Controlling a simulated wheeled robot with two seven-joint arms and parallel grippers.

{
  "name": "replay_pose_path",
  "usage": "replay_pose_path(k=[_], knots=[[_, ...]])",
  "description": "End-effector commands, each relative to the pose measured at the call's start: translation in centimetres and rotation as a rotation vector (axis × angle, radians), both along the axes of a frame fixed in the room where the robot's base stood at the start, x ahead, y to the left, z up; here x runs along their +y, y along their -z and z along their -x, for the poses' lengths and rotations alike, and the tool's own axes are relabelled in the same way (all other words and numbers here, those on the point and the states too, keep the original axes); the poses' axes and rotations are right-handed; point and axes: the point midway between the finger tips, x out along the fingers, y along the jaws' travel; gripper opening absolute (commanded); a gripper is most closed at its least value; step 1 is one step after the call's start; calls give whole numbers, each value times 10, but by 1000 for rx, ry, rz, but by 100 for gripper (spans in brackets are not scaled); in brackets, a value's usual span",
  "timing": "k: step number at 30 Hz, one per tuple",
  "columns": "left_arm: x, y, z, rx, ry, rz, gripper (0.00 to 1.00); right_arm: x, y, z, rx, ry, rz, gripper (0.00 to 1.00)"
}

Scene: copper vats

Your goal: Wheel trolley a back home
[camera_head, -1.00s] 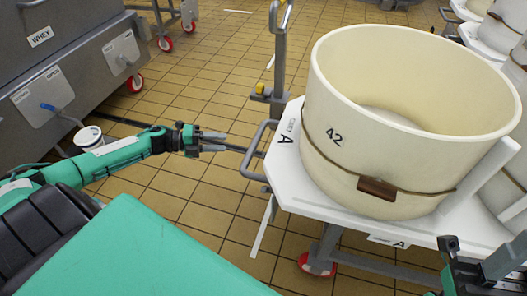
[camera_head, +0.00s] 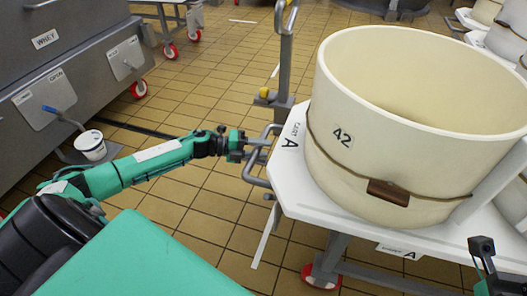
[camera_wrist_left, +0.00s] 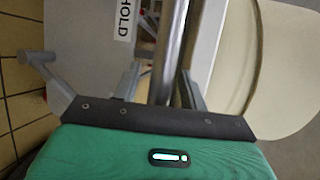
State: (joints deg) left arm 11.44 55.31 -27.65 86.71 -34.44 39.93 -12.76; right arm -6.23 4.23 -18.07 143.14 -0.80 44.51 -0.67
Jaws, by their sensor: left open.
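Trolley A (camera_head: 290,190) is a white-topped cart with "A" labels, a grey frame and a red-wheeled caster. It carries a large cream tub (camera_head: 335,170) marked 42. A grey looped handle (camera_head: 252,180) sticks out from its left edge. My left gripper (camera_head: 262,147) is open at this handle. In the left wrist view, a grey metal bar (camera_wrist_left: 172,45) runs between the parted fingers of the left gripper (camera_wrist_left: 160,88); contact is not clear. My right gripper (camera_head: 483,255) shows only partly at the lower right edge, and its jaws cannot be made out.
A grey vat labelled WHEY (camera_head: 60,60) stands at the left, with a white pail (camera_head: 90,148) beside it. A grey post (camera_head: 284,50) with a yellow knob rises behind the handle. Tiled floor (camera_head: 205,90) is open between vat and trolley. More tubs stand at the right.

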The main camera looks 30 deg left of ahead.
Motion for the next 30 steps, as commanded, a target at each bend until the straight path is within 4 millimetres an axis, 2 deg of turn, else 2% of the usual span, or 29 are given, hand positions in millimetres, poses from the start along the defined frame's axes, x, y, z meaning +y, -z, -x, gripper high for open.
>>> replay_pose_path(k=[4,13,14,20,30], knots=[[-7,2,-6,0,0,1,43,0,0,2,-8,-2,-2,36],[-9,2,-7,1,0,1,43,0,-4,3,-23,-4,-2,36],[-9,2,-6,1,0,1,39,0,-4,3,-23,-4,-2,36],[-9,2,-6,1,0,1,0,1,-3,2,-19,-4,-2,36],[-13,1,-7,1,1,1,0,1,-3,1,-8,-3,-1,36]])
